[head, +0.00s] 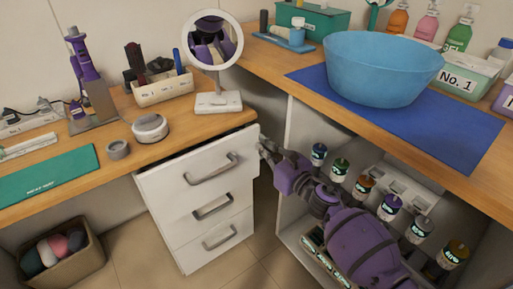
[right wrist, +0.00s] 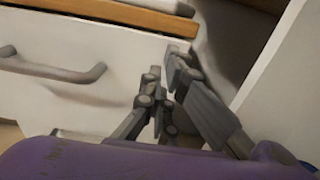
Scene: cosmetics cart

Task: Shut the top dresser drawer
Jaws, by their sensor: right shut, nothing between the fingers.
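The white dresser holds three drawers, each with a grey bar handle. The top drawer (head: 172,182) stands slightly out, with a narrow dark gap below the wooden top; its front also shows in the right wrist view (right wrist: 130,52). Its handle (head: 211,169) is free, and it shows at the left of the right wrist view (right wrist: 52,68). My right gripper (head: 264,147) is shut and empty at the right end of the top drawer front; its fingers (right wrist: 168,70) overlap that edge in the right wrist view. I cannot tell whether they touch. My left gripper is out of view.
The middle (head: 213,206) and bottom (head: 219,238) drawers look closed. An open shelf unit with several bottles stands right of my right arm, its white side panel (head: 301,127) close by. A round mirror (head: 213,42) stands on the wooden top. A blue bowl (head: 380,75) sits on the right counter.

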